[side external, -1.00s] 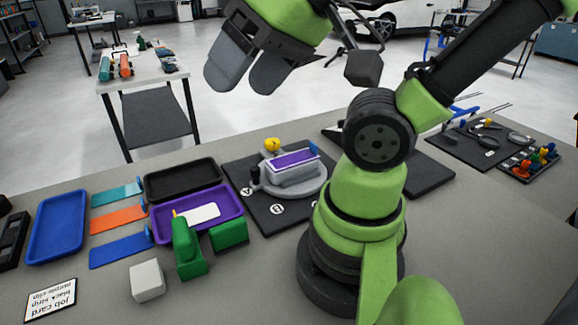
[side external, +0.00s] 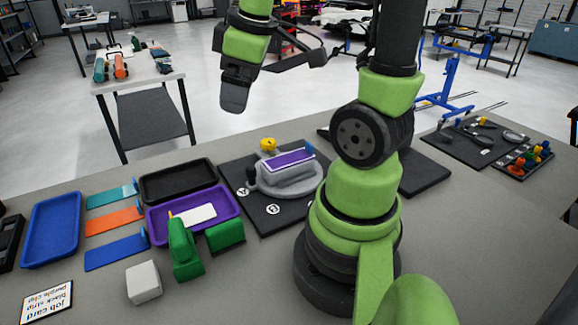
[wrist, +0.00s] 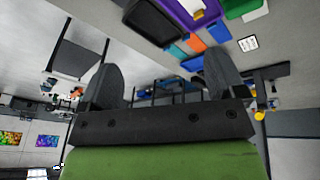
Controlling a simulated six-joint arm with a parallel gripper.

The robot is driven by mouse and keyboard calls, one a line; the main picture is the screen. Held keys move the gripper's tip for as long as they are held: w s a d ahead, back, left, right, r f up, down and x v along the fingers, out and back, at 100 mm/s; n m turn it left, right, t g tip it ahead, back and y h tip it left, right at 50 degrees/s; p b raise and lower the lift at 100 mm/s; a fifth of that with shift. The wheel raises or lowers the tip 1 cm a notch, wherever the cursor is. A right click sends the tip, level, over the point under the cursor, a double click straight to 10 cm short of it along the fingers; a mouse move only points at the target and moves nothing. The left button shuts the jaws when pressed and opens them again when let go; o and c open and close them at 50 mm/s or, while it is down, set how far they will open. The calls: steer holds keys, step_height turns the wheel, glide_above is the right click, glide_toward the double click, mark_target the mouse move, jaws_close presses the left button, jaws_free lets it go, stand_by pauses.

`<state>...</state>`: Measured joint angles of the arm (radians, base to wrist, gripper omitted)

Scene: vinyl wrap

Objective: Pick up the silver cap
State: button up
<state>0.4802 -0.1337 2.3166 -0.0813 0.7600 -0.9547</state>
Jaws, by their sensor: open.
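I cannot make out a silver cap for certain in either view. My gripper (side external: 235,98) hangs in the air above and behind the bench in the side external view, fingers pointing down. In the wrist view my gripper (wrist: 164,75) has its two dark fingers wide apart, with nothing held between them. A round grey fixture (side external: 300,188) with a purple-topped block (side external: 288,160) stands on a black mat (side external: 262,222), apart from my gripper.
A purple tray (side external: 160,231) holds a white card (side external: 194,214). A black tray (side external: 178,181), blue tray (side external: 52,228), green blocks (side external: 185,252) and a pale block (side external: 143,282) share the bench. Tools lie on a far-right mat (side external: 462,144).

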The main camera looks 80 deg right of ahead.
steer(key=s+d+f+n+g, duration=0.1)
steer(key=d+f+n+g, duration=0.15)
steer(key=d+f, duration=0.35)
steer(key=n, duration=0.4)
glide_above(289, 159)
steer(key=shift+g+y, duration=0.4)
steer(key=shift+g, duration=0.05)
step_height(289, 159, down, 9)
steer(key=shift+d+r, duration=0.1)
steer(key=shift+f, duration=3.15)
steer(key=c, duration=1)
